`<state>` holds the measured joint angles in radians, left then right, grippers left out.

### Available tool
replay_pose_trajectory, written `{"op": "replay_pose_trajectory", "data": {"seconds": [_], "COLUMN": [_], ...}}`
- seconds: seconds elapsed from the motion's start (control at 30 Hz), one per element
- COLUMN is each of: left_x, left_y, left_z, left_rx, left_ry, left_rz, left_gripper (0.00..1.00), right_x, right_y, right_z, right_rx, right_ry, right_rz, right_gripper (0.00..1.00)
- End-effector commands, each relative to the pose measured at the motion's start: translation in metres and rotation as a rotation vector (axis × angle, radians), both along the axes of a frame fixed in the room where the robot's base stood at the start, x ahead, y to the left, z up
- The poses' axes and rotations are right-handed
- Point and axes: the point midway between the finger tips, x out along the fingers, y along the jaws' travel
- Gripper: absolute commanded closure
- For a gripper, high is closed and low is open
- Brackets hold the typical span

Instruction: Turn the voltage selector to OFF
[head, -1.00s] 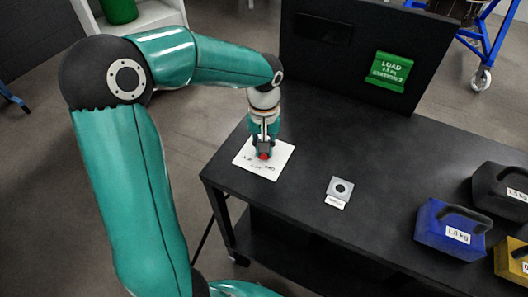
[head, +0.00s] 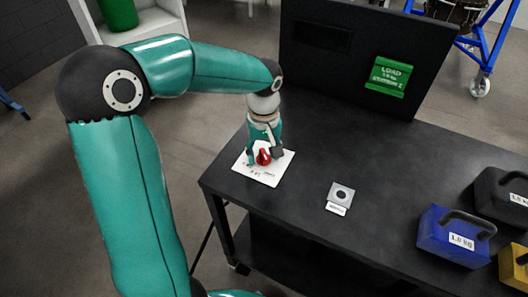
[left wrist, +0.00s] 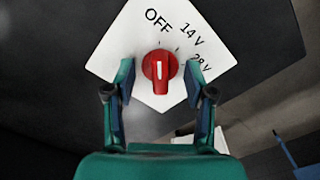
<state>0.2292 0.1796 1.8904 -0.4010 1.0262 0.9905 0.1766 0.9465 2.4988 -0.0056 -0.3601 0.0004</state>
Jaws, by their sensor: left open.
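The voltage selector is a red knob (left wrist: 160,70) on a white plate (head: 272,176) with the labels OFF, 14 V and 28 V. In the left wrist view the knob's white line points straight up, roughly toward OFF; the exact alignment is hard to tell. My left gripper (head: 264,155) is at the selector. In the left wrist view its fingers (left wrist: 160,88) are open, one on each side of the knob, with visible gaps between them and the knob. My right gripper is in neither view.
A small grey plate with a black round part (head: 341,194) lies on the black table (head: 300,215). Blue (head: 455,236), black (head: 502,192) and yellow (head: 514,265) weights stand at the right. A dark panel (head: 350,70) with a green LOAD sign (head: 391,76) rises at the back.

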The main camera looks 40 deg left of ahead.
Motion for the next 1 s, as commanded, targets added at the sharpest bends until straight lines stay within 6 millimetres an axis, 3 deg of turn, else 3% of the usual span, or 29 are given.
{"op": "replay_pose_trajectory", "data": {"seconds": [0.27,0.8,1.0], "left_x": [0.0,0.0,0.0], "left_y": [0.0,0.0,0.0], "left_z": [0.006,0.048,0.051], "left_rx": [0.001,0.0,0.0], "left_ry": [-0.001,0.0,0.0], "left_rz": [0.0,0.0,0.0], "left_gripper": [0.46,0.46,0.46], "right_x": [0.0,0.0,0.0], "right_y": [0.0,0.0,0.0], "right_z": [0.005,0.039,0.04], "right_rx": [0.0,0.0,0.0], "right_ry": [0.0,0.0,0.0], "right_rz": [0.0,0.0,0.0], "right_gripper": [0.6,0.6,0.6]}}
